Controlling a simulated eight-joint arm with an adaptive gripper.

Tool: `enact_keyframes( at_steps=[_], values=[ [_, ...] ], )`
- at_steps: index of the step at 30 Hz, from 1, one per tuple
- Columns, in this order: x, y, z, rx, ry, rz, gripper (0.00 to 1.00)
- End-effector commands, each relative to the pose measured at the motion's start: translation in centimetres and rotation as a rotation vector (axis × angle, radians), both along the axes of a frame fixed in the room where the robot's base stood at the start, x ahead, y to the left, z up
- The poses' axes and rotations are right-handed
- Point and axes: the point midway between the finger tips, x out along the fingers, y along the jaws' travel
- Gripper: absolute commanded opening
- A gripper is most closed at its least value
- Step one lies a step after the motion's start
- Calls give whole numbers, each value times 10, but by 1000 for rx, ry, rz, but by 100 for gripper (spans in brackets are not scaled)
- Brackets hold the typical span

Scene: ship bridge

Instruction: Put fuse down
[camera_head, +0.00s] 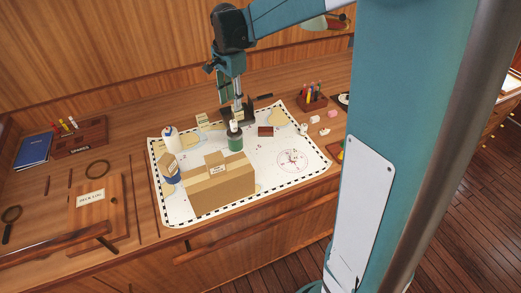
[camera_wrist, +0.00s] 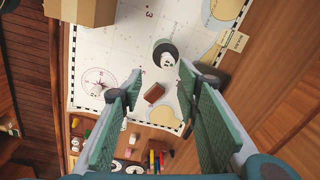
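My gripper (camera_head: 237,112) is above the white chart (camera_head: 274,177), over a green cylinder (camera_head: 235,141) with a dark rim and something pale at its top. In the wrist view my gripper (camera_wrist: 160,72) has its two fingers wide apart, with nothing held between them. The cylinder's round dark top with a white patch shows just beyond the fingertips in the wrist view (camera_wrist: 165,52), apart from both fingers as seen there. I cannot tell for sure which object is the fuse; the green cylinder is the nearest object to my gripper.
A large cardboard box (camera_head: 222,187) stands at the chart's front. Two containers, one white-topped (camera_head: 170,135) and one blue (camera_head: 169,172), stand at its left. A small red-brown block (camera_head: 265,131) lies right of the cylinder. A pen holder (camera_head: 312,101) stands at the back right.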

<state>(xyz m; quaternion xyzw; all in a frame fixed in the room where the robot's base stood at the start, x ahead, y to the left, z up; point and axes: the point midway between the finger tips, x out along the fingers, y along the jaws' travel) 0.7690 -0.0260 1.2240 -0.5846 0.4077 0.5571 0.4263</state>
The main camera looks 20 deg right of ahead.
Motion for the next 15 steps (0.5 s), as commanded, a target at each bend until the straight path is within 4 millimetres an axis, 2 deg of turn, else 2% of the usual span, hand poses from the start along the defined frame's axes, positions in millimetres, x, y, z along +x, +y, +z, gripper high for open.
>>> enact_keyframes(
  at_steps=[6,15],
  values=[
    [-35,4,24,-11,-56,123,33],
    [-84,9,49,-38,-135,299,33]
  ],
)
